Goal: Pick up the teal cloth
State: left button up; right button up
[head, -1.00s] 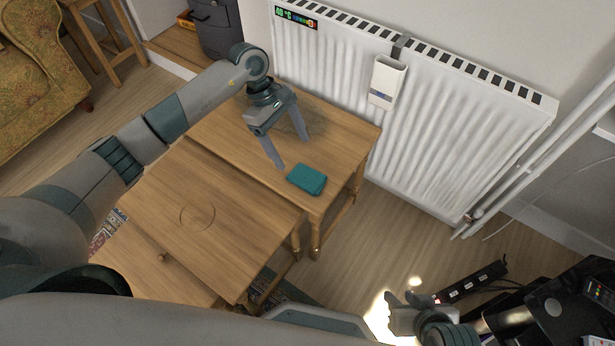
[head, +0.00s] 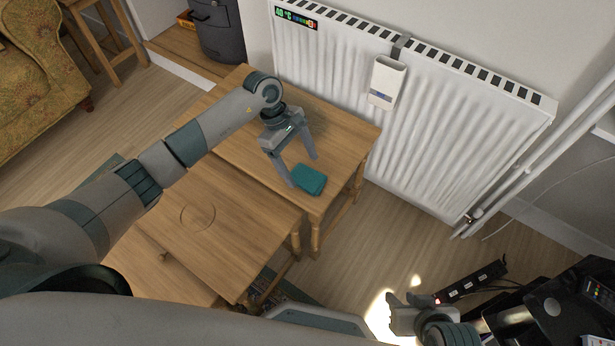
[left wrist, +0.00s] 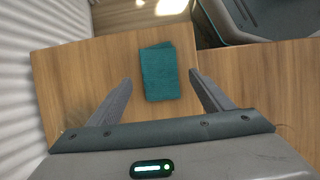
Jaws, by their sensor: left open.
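The teal cloth (head: 309,179) lies folded flat near the front right corner of the small wooden table (head: 240,140). In the left wrist view the cloth (left wrist: 159,71) lies ahead of and between the two fingers. My left gripper (head: 304,172) is open and empty, with its fingers pointing down beside the cloth. In the left wrist view the fingertips of my left gripper (left wrist: 160,78) stand apart on either side of the cloth's near part, not visibly touching it. My right gripper (head: 405,299) is at the bottom right, far from the cloth; its fingers look spread.
A white radiator (head: 460,130) stands against the wall behind the table, with a white holder (head: 386,82) hanging on it. A lower wooden table (head: 200,215) adjoins on the near side. A black power strip (head: 472,282) lies at the lower right. The tabletop around the cloth is clear.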

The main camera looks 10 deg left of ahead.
aim_at(306, 175)
pick_arm(q)
jog(key=shift+x, duration=1.5)
jog(key=c, duration=1.1)
